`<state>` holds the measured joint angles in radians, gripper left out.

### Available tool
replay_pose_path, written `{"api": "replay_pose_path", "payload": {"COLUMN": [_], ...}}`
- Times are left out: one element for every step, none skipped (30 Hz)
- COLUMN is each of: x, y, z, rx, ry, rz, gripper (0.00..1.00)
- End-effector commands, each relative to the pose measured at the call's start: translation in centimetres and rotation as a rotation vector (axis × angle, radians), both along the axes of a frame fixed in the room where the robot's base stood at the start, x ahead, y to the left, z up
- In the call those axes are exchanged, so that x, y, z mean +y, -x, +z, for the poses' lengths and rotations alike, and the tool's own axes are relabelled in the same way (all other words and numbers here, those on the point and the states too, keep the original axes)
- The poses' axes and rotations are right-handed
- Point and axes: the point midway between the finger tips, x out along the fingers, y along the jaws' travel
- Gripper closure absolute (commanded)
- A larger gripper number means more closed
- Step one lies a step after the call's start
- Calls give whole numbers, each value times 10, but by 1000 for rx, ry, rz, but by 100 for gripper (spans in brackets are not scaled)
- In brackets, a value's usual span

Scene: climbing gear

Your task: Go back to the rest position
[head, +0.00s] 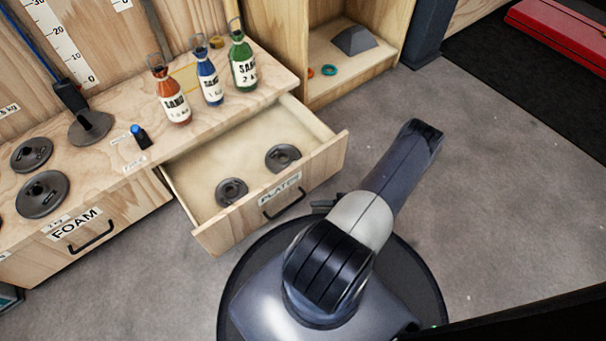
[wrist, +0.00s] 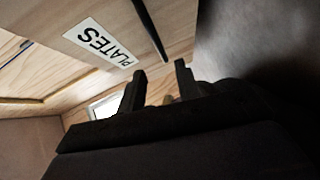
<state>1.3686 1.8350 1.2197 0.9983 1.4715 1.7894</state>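My arm rises in the lower middle of the head view and hides most of my gripper; a small dark part of the gripper shows beside the drawer front. In the wrist view my gripper (wrist: 160,82) has its two dark fingers apart, with nothing held between them. The drawer labelled PLATES (head: 225,229) is pulled open and holds two dark round plates (head: 232,191) (head: 283,157). Its label (wrist: 100,45) and dark handle (wrist: 151,30) show close ahead of the fingers in the wrist view; the fingers look clear of the handle.
Three sand bottles, orange (head: 171,97), blue (head: 209,82) and green (head: 242,64), stand on the bench. Several dark discs (head: 42,194) lie left, above the shut FOAM drawer (head: 100,233). A wooden cubby (head: 350,85) stands behind. The grey floor at right is clear.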

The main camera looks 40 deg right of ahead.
Motion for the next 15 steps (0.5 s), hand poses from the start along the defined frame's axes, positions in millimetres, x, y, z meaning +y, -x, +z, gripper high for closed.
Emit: {"api": "replay_pose_path", "payload": {"x": [2,3,5,8,10,15,18,22,26,31,34,39,42,46,50], "y": [-2,-3,-5,-8,-11,-15,-18,-22,-27,-30,-34,-39,-43,-46,-51], "z": [-1,-1,-2,-2,-3,-4,-5,-6,-7,-8,-9,-10,-10,-11,-12], "rx": [0,0,-1,-1,-1,0,0,0,1,1,1,1,0,-1,0], "ry": [0,0,-1,-1,-1,-2,-2,-3,-2,-2,-2,-2,-2,-2,-2], "rz": [2,2,2,2,4,5,4,6,5,7,5,7,5,7,5], "gripper": [68,68,68,68,68,68,68,68,68,68,68,68,68,68,68]}}
